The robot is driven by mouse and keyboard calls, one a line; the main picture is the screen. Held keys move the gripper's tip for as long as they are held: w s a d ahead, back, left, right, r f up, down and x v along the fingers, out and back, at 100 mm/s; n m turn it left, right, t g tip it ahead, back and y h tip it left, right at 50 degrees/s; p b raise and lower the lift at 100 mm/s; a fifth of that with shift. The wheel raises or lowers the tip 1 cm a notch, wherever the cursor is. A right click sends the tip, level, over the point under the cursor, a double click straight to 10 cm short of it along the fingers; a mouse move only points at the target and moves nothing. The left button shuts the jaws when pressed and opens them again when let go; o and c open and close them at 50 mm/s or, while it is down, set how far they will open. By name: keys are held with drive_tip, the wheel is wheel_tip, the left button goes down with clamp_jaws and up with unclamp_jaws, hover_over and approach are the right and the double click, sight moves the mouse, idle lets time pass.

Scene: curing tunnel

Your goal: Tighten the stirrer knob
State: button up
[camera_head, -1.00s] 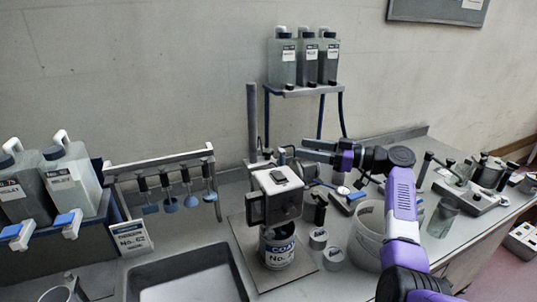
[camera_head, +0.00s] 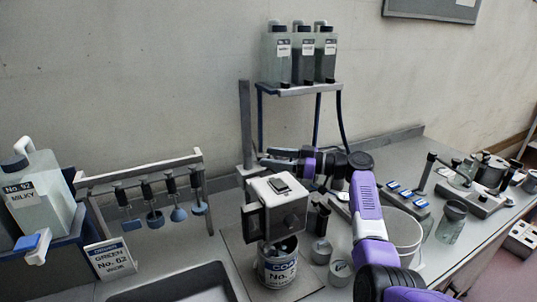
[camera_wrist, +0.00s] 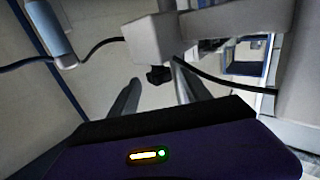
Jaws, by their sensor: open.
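The stirrer stands mid-bench, its grey box-shaped head (camera_head: 277,207) beside a tall post (camera_head: 245,118). A labelled can (camera_head: 278,264) stands under the head. In the wrist view a small dark knob (camera_wrist: 158,75) sticks out below a pale block (camera_wrist: 157,38). My gripper (camera_wrist: 157,92) is open, its two fingers pointing towards the knob, which appears between the fingertips. I cannot tell whether they touch it. In the head view my gripper (camera_head: 268,157) is behind the stirrer head, close to the post; the knob is not distinguishable there.
A shelf (camera_head: 300,89) with several bottles stands behind. A rack of hanging paddles (camera_head: 140,173) and a sink (camera_head: 170,290) are on the left. A white bucket (camera_head: 407,232) and small jars (camera_head: 340,272) are on the right, near my arm. A cable (camera_wrist: 95,50) runs by the block.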

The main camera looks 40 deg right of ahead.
drive_tip(key=shift+w+a, duration=0.4)
drive_tip(key=shift+w, duration=0.2)
clamp_jaws()
drive_tip(key=shift+a+f+m+t+h, duration=0.15)
drive_tip(key=shift+m+t+h, duration=0.3)
drive_tip(key=shift+h, duration=0.25)
drive_tip(key=shift+m+h, duration=0.25)
drive_tip(key=shift+h, duration=0.05)
drive_tip(key=shift+s+t, duration=0.1)
drive_tip(key=shift+t, duration=0.15)
unclamp_jaws()
